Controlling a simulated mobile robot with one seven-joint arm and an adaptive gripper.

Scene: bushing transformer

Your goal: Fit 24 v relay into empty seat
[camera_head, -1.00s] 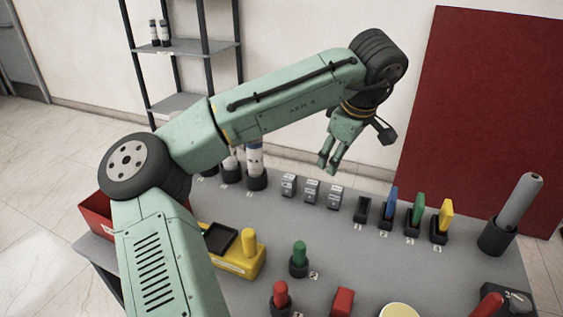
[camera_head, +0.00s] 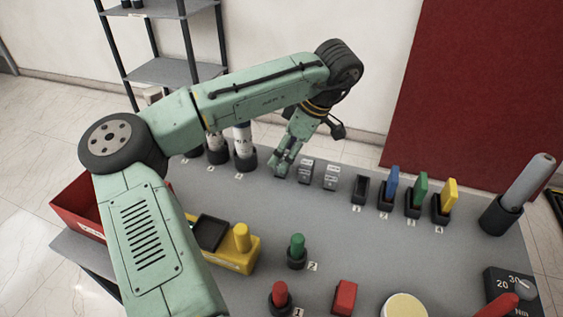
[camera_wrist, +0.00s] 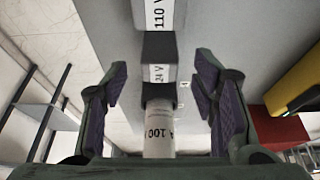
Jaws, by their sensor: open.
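The 24 V relay (camera_wrist: 158,82) is a small dark block with a white "24 V" label. In the wrist view it lies between the two spread fingers of my open gripper (camera_wrist: 158,84), with a gap showing on both sides. In the head view my gripper (camera_head: 281,165) is lowered over the left end of the relay row and mostly hides that relay. The empty seat (camera_head: 360,190) is a black open socket by label 1, to the right of the relays. Blue (camera_head: 391,185), green (camera_head: 419,192) and yellow (camera_head: 448,198) relays stand in the seats beside it.
Two grey relays (camera_head: 306,171) (camera_head: 331,177) stand close right of my gripper; one labelled 110 V (camera_wrist: 158,14) shows in the wrist view. White cylinders (camera_head: 242,145) in black holders stand left. Green and red knobs (camera_head: 297,247) (camera_head: 280,296) stand nearer.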

